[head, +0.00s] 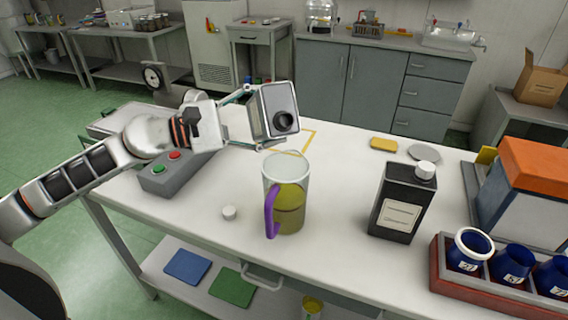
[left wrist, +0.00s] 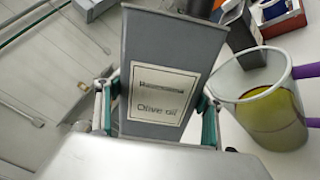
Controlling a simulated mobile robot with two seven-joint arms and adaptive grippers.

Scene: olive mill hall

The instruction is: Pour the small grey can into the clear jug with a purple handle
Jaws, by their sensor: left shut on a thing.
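The small grey can (head: 272,98) is held in the air by my left gripper (head: 252,120), above and behind the clear jug. It is tipped over, its dark round mouth facing the camera side. In the left wrist view the grey can (left wrist: 172,60) shows an "Olive oil" label between the fingers of my left gripper (left wrist: 157,112). The clear jug with a purple handle (head: 272,208) stands upright on the table, holding yellow-green liquid. The jug also shows at the right of the left wrist view (left wrist: 262,105). I see no stream between can and jug. My right gripper is not in view.
A small white cap (head: 229,212) lies left of the jug. A black can (head: 397,205) with a white cap stands to its right. A red crate (head: 470,292) with blue jugs is at the right. A grey button box (head: 172,172) stands at the left, under my arm.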

